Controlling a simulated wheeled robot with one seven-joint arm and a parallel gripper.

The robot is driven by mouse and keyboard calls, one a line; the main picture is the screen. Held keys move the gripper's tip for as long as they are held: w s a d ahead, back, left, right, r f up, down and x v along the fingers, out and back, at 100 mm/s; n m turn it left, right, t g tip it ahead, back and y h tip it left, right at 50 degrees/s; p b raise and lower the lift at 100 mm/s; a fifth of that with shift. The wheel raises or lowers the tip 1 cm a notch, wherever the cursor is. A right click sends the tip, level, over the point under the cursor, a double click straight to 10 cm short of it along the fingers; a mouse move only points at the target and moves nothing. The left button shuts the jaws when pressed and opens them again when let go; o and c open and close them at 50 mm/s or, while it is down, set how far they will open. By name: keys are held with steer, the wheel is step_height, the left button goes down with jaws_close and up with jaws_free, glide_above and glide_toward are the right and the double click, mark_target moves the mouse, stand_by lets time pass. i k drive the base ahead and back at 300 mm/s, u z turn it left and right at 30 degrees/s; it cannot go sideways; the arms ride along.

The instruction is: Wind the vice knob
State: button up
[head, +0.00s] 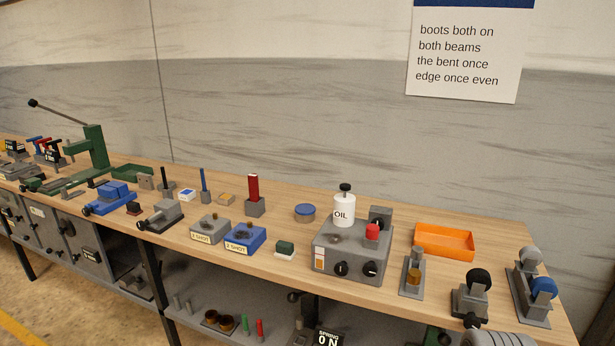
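A small grey vice-like device (162,214) sits near the front edge of the bench, left of the middle, with a black knob (143,226) on its front left end. Further left, a blue vice-like device (110,199) with a dark end (87,210) also sits near the front edge. I cannot tell for certain which of them is the vice. No gripper shows in the head view, so nothing is seen touching either knob.
The wooden bench (390,288) is crowded with small fixtures. A grey box with black dials (335,258), an oil bottle (344,208) and an orange tray (444,243) stand to the right. A green lever press (95,147) stands far left. A grey ribbed shape is cut off at bottom right.

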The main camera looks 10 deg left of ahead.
mark_target(86, 211)
steer(key=i, duration=0.25)
steer(key=u, duration=3.35)
steer(key=i, duration=1.05)
steer(key=z, duration=1.4)
steer(key=i, duration=1.05)
steer(key=u, duration=1)
steer(key=i, duration=1.35)
steer(key=u, duration=0.5)
